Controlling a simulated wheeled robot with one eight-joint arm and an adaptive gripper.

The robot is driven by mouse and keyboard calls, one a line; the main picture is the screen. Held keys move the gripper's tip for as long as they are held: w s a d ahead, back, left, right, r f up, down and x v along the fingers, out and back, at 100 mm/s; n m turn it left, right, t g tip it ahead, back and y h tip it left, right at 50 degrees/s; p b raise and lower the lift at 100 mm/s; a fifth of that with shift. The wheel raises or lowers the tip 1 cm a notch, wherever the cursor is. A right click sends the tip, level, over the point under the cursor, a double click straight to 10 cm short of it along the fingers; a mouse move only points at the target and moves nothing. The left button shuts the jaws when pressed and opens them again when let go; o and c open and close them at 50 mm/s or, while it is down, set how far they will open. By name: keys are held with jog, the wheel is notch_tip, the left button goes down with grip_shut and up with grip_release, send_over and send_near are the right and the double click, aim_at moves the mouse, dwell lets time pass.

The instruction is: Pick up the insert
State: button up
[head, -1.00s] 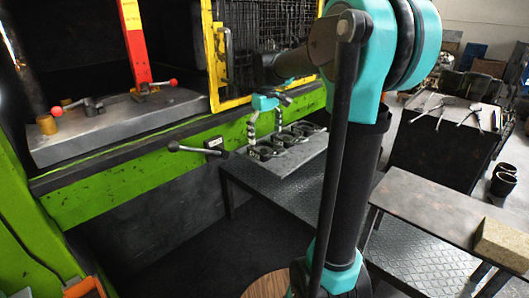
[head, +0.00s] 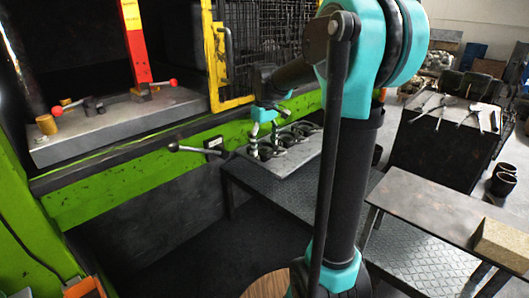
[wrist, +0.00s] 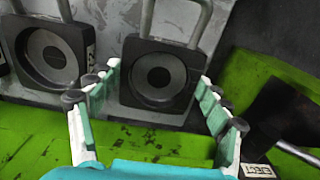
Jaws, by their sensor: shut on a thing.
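The insert (wrist: 137,97) is a dark square block with a round recess and a grey loop handle. It is in the middle of the wrist view, between my fingers.
Another insert (wrist: 74,85) stands close by on the left in the wrist view. The green press frame (head: 110,192) runs alongside, with a black lever (head: 186,148) sticking out near my gripper. A grey table (head: 430,205) stands at the right.

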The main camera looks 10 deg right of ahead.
jog(key=c, duration=0.6)
jog(key=shift+r, duration=0.1)
jog(key=shift+c, duration=0.2)
